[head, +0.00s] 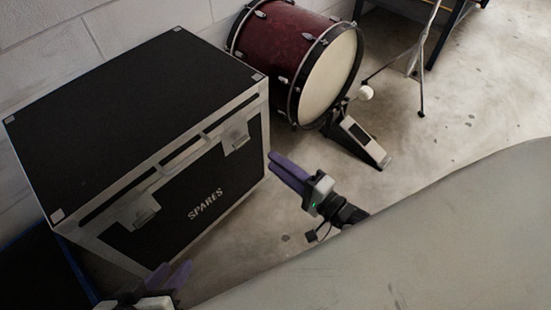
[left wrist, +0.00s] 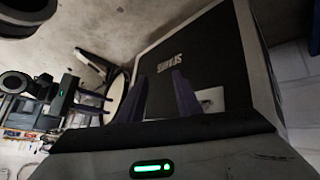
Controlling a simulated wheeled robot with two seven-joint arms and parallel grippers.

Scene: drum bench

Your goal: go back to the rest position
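My left gripper (head: 170,271) is at the bottom left of the head view, in front of the spares case. Its purple fingers are apart with nothing between them; the left wrist view shows the same gap (left wrist: 160,92). My right gripper (head: 272,160) is right of the case, over the floor, with its fingers pointing up and left. In the left wrist view the right gripper (left wrist: 76,101) shows two fingers with a gap and nothing held.
A black case (head: 135,100) marked SPARES, with metal edges, stands at left against the block wall. A red bass drum (head: 290,45) with a pedal (head: 362,143) is behind. A large grey surface (head: 430,240) fills the lower right. Bare floor (head: 450,130) shows between.

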